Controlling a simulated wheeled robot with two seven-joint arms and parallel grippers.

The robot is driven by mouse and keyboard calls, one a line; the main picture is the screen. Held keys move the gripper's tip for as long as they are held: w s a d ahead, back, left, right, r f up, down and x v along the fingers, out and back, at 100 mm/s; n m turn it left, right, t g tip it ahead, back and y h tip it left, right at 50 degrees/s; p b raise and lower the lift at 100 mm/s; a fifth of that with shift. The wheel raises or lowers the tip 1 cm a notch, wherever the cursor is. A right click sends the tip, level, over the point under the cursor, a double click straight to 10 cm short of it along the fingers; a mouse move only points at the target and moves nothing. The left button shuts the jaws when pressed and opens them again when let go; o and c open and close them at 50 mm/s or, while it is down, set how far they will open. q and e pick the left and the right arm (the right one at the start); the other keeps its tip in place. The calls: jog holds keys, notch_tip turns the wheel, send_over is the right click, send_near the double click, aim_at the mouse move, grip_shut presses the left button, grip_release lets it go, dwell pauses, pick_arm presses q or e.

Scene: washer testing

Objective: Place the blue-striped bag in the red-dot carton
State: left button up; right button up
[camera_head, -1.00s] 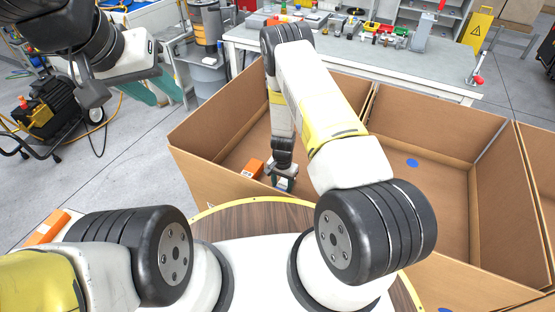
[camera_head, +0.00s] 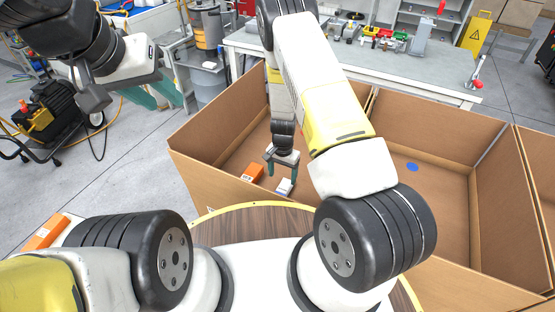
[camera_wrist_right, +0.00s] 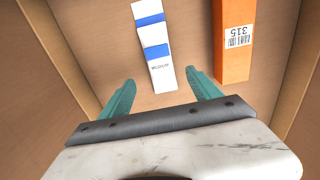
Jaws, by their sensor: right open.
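The blue-striped bag (camera_head: 284,187), white with blue bands, lies in the left carton (camera_head: 228,148). In the right wrist view, the bag (camera_wrist_right: 153,45) lies on the brown carton floor, just beyond and between my fingertips. My right gripper (camera_head: 281,174) is down inside this carton, open and empty above the bag; it also shows in the wrist view (camera_wrist_right: 160,77). My left gripper (camera_head: 168,101) is open and empty at the upper left, outside the cartons. No red dot is visible on any carton; my right arm hides part of the left carton.
An orange box (camera_head: 252,173) lies beside the bag, and it shows in the wrist view (camera_wrist_right: 233,40). The middle carton (camera_head: 430,195) has a blue dot (camera_head: 412,167) and looks empty. A third carton (camera_head: 540,165) is partly visible. A cluttered workbench (camera_head: 340,60) stands behind.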

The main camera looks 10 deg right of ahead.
notch_tip(320, 180, up, 31)
jog(key=s+a+n+t+y, duration=0.1)
jog(key=s+n+t+y, duration=0.1)
jog(key=n+y, duration=0.1)
jog(key=s+d+r+n+t, duration=0.2)
jog(key=s+r, duration=0.7)
jog(key=s, duration=0.1)
jog(key=s+d+r+n+t, duration=0.2)
jog(key=s+r, duration=0.7)
jog(key=shift+s+d+r+h, duration=0.25)
jog(key=shift+s+h, duration=0.1)
jog(key=shift+h, duration=0.05)
